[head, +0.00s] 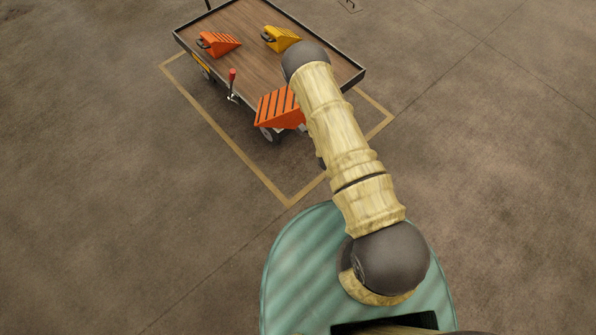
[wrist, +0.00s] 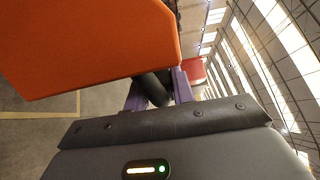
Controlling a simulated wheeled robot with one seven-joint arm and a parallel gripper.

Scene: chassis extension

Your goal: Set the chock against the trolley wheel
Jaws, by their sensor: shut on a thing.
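An orange chock with dark stripes (head: 278,108) is in front of the trolley's near side in the head view, partly hidden by my arm. Its plain orange side (wrist: 90,45) fills the upper left of the wrist view. My gripper (wrist: 158,88) has purple fingers and is shut on the dark handle of this chock. The gripper is hidden in the head view. The trolley (head: 255,25) has a wooden deck with a dark rim. A trolley wheel (head: 267,134) shows just below the held chock. I cannot tell whether they touch.
Another orange chock (head: 220,44) and a yellow chock (head: 282,39) lie on the deck. A red-handled lever (head: 232,80) stands at the trolley's side. A yellow line (head: 240,150) on the floor outlines the trolley's place. The concrete floor to the left and right is clear.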

